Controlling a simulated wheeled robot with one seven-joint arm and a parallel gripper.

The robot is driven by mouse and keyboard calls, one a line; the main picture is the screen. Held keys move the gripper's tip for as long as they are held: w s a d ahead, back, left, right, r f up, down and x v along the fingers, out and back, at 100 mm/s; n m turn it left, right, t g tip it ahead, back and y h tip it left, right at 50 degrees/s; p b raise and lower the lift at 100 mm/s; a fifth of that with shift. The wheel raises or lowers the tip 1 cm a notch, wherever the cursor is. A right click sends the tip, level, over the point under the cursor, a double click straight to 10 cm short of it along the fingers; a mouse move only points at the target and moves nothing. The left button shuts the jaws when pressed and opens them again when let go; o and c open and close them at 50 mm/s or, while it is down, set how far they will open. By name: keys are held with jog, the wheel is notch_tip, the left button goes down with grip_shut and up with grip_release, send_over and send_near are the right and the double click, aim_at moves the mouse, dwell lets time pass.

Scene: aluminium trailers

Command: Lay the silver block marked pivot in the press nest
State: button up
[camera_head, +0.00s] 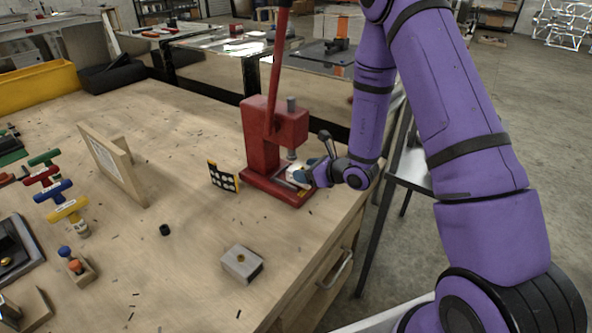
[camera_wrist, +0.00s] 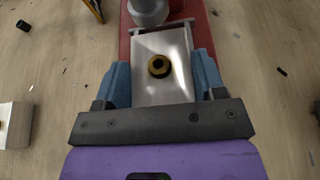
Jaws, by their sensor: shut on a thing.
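A silver block (camera_wrist: 150,88) with a dark-centred brass ring in its top sits between the blue fingers of my gripper (camera_wrist: 161,78), which is shut on its sides. I cannot read a mark on it. In the head view my gripper (camera_head: 308,175) is at the red press (camera_head: 262,130), low over its base and just beside the ram. In the wrist view the block is over the red press base (camera_wrist: 213,42), with a thin metal edge at its far end. The nest is mostly hidden under the block, so I cannot tell whether the block touches it.
A second silver block (camera_head: 242,264) lies on the wooden bench in front of the press. A dotted card (camera_head: 223,177) stands left of the press. The grey ram (camera_wrist: 148,10) is close beyond the held block. A small black cylinder (camera_head: 165,230) and a wooden frame (camera_head: 112,163) stand further left.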

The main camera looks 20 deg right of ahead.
aim_at(296, 167)
jog(key=shift+w+a, duration=0.55)
jog(key=shift+w, duration=0.15)
jog(key=shift+w+a, duration=0.5)
jog(key=shift+w, duration=0.2)
jog(key=shift+w+a+f, duration=0.15)
jog(key=shift+w+f, duration=0.05)
jog(key=shift+f, duration=0.55)
jog(key=o, duration=1.2)
jog(key=shift+f, duration=0.15)
